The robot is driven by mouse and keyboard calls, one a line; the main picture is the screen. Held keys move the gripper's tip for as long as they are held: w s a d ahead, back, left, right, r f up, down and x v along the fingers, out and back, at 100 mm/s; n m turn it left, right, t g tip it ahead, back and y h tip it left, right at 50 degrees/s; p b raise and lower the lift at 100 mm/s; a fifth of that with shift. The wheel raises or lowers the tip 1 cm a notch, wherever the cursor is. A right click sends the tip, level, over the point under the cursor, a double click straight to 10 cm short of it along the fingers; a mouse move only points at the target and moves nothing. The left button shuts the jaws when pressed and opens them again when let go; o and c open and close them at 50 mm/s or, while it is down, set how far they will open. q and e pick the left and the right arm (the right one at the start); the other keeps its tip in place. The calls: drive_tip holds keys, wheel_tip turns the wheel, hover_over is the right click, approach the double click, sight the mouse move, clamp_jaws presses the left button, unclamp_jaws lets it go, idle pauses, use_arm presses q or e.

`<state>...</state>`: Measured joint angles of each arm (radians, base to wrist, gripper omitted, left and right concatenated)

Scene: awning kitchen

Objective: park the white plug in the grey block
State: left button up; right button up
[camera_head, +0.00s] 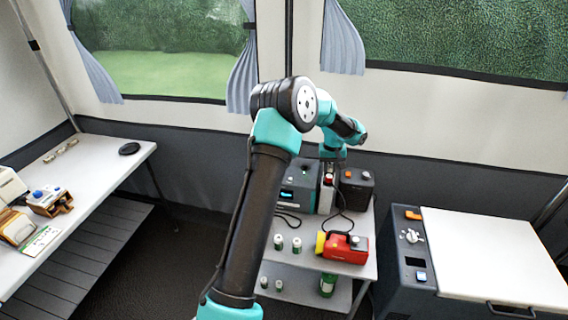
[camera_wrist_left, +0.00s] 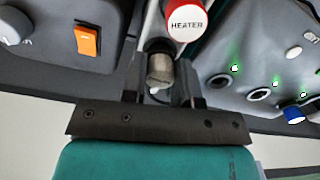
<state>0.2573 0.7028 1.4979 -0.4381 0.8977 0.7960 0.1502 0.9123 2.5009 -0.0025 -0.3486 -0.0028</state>
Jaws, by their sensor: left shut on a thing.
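My left gripper (camera_head: 329,168) is on the small table at the back, among the devices. In the left wrist view its dark fingers (camera_wrist_left: 164,98) are shut around a plug with a metal barrel (camera_wrist_left: 160,68), which I take to be the white plug; its white parts are mostly hidden. A red cap with a white face marked HEATER (camera_wrist_left: 185,22) is beside the barrel. A grey block (camera_wrist_left: 262,80) with round sockets and green lights is right of the fingers, apart from them. Which grey part is the parking block I cannot tell for sure. My right gripper is not in view.
A dark box with an orange switch (camera_head: 357,185) stands right of the gripper, and a grey device with a blue screen (camera_head: 298,192) left of it. A red and yellow torch (camera_head: 342,246) and small bottles (camera_head: 286,243) are in front. Black cables lie on the table.

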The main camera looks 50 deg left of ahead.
sight(330, 166)
use_arm(q)
drive_tip(key=shift+f, duration=0.25)
idle(0.6)
drive_tip(key=o, duration=1.2)
drive_tip(key=shift+o, duration=0.2)
drive_tip(key=shift+r, duration=3.5)
